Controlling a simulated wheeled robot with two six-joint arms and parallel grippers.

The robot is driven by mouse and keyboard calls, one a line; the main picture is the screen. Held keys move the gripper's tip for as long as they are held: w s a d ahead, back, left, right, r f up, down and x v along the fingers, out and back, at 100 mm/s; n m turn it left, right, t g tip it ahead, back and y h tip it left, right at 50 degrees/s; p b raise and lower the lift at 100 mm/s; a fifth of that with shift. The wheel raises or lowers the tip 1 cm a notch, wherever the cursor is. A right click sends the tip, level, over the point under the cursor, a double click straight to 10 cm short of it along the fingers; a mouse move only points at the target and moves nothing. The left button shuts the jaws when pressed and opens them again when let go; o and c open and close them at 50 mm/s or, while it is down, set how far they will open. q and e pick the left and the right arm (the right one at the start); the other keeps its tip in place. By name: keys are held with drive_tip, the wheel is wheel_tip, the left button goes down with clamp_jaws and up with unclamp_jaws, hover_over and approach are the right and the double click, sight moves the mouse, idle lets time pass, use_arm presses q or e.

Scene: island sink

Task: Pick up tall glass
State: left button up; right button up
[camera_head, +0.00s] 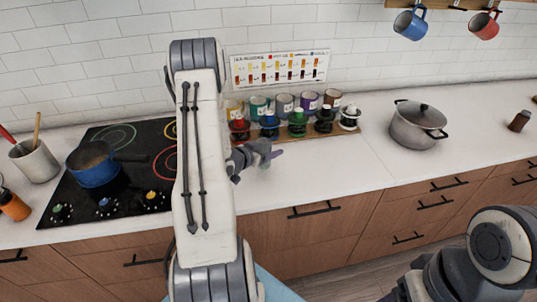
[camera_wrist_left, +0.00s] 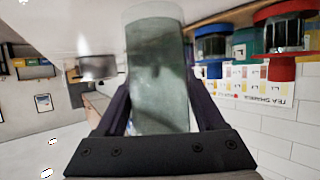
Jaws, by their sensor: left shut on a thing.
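The tall glass (camera_wrist_left: 157,75) shows in the left wrist view as a clear, greenish cylinder between the two dark fingers. My left gripper (camera_wrist_left: 158,112) is shut on it. In the head view my left gripper (camera_head: 272,154) is at the counter, just in front of the row of small bottles, and partly hidden by my own arm. I cannot make out the glass in the head view. I cannot tell whether it touches the counter. My right arm shows at the lower right of the head view, but its fingers are out of view.
Several small bottles with coloured tops, such as the green one (camera_head: 297,122), stand on a wooden board behind the left gripper. A lidded pot (camera_head: 416,128) is to the right. A blue pan (camera_head: 93,172) sits on the black cooktop (camera_head: 65,205). White counter (camera_head: 330,165) is clear front right.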

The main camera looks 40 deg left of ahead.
use_arm(q)
drive_tip(key=s+d+r+p, duration=0.5)
drive_tip(key=d+r+p, duration=0.2)
drive_tip(key=d+p, duration=0.3)
drive_tip(key=shift+d, duration=0.15)
idle(1.4)
drive_tip(key=shift+s+r, duration=0.1)
drive_tip(key=shift+d, duration=0.1)
